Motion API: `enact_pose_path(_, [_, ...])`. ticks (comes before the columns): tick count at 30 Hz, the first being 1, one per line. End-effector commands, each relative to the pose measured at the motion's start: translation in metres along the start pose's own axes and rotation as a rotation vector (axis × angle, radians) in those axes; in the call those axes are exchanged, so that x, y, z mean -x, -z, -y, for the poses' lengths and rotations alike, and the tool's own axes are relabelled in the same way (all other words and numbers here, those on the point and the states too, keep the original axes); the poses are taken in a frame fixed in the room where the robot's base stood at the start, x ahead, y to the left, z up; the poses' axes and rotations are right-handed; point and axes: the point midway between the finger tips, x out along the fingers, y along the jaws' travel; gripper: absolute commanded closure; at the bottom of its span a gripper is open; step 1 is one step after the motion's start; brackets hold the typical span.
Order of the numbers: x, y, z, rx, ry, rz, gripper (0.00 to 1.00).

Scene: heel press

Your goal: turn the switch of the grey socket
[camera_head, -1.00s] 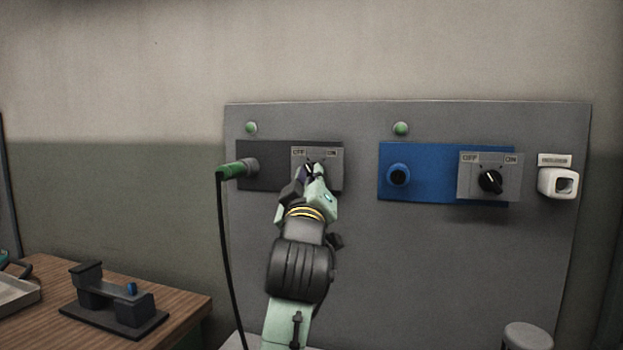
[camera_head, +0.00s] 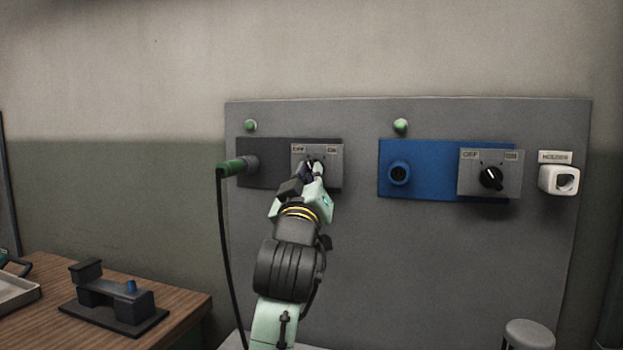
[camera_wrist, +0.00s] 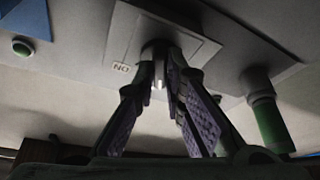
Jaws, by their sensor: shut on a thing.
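The grey socket (camera_head: 265,180) is a dark plate at the left of the wall board, with a green plug (camera_head: 238,167) in it. Its switch plate (camera_head: 333,181) carries OFF at left and ON at right. My gripper (camera_head: 314,172) is at this plate, shut on the switch knob (camera_wrist: 160,50). In the wrist view the picture is turned over, and the purple-padded fingers stand on either side of the dark knob. A white mark shows on the knob. In the head view my fingers mostly hide it, so its exact angle is unclear.
A blue socket (camera_head: 430,155) with its own black switch knob (camera_head: 491,178) is to the right. A white holder (camera_head: 560,180) is beyond it. The plug's black cable (camera_head: 222,250) hangs left of my arm. A wooden table (camera_head: 190,310) with a dark device (camera_head: 115,300) is at lower left.

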Motion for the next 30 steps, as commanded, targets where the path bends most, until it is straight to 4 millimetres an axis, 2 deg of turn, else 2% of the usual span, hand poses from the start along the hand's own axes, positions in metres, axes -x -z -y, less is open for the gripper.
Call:
enact_pose_path(21, [-0.0002, 0.0008, 0.0064, -0.615, -0.253, 0.001, 1.00])
enact_pose_path(30, [-0.0009, 0.0023, 0.0065, -0.828, -0.342, 0.001, 1.00])
